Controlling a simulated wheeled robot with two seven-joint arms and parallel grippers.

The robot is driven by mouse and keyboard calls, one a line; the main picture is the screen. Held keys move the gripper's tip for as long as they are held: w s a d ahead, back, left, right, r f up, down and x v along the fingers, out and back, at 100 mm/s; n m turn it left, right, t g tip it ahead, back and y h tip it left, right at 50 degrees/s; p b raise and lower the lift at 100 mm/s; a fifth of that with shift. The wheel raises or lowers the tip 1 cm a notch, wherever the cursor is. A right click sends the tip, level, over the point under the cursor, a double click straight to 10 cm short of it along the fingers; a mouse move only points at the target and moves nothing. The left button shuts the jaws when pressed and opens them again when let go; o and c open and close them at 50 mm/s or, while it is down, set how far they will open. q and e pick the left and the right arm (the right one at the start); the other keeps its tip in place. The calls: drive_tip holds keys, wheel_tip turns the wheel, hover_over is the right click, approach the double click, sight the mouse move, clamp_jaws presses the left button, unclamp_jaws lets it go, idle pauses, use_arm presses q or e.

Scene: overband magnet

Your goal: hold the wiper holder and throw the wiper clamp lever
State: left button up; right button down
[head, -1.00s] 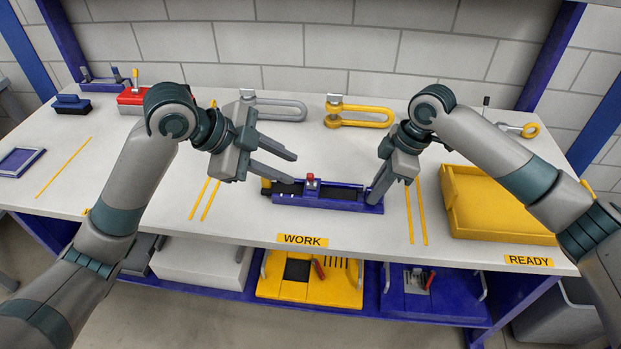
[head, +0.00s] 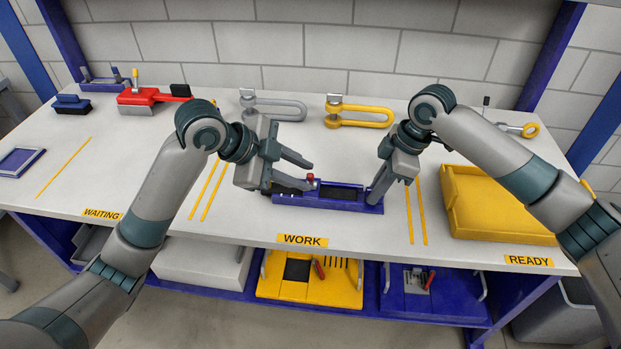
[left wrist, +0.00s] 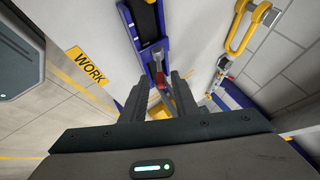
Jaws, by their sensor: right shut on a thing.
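The wiper holder (head: 330,203) is a long, low blue frame with a dark strip along it, lying on the bench behind the WORK label. The wiper clamp lever (head: 311,178) has a red knob and stands near the holder's left part; it also shows in the left wrist view (left wrist: 161,82). My left gripper (head: 308,172) is open, its fingertips close to the red knob. In the left wrist view the lever lies between the two fingers, and contact cannot be told. My right gripper (head: 379,190) points down and is shut on the holder's right end.
A yellow shackle (head: 360,122) and a grey shackle (head: 275,109) lie behind the holder. A yellow tray (head: 500,228) is at right, a red tool (head: 150,98) at back left. The bench between the holder and the WORK label (head: 302,240) is clear.

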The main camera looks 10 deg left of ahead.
sight(311, 174)
use_arm(q)
drive_tip(key=shift+x, duration=1.9)
clamp_jaws()
drive_tip(key=shift+r, duration=0.1)
drive_tip(key=shift+w+r+g, duration=0.1)
drive_tip(key=shift+w+g, duration=0.15)
drive_tip(key=shift+g, duration=0.15)
drive_tip(key=shift+w+n+g, duration=0.15)
drive_tip(key=shift+n+g, duration=0.15)
drive_tip(key=shift+g, duration=0.2)
